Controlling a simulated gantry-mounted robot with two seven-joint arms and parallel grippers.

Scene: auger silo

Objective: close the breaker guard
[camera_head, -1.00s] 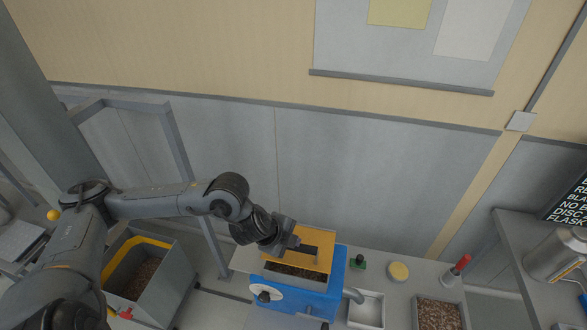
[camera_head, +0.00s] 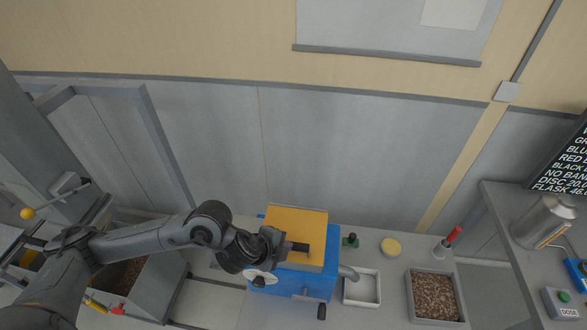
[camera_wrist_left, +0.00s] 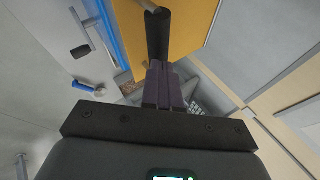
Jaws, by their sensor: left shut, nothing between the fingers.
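The breaker guard is an orange-yellow panel (camera_head: 297,222) on the blue machine (camera_head: 333,245). In the head view it covers the top of the machine, and no grain shows beneath it. I cannot tell whether it lies fully flat. A dark bar handle (camera_head: 302,247) is on its front part. My left gripper (camera_head: 285,245) is at the left end of this handle. In the left wrist view the shut fingers (camera_wrist_left: 162,85) point at the dark handle (camera_wrist_left: 157,35), touching or very close; the guard (camera_wrist_left: 190,25) is behind it. The fingers hold nothing. My right gripper is not in view.
A grey bench with a metal flask (camera_head: 545,222) stands far right. The wall is behind.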

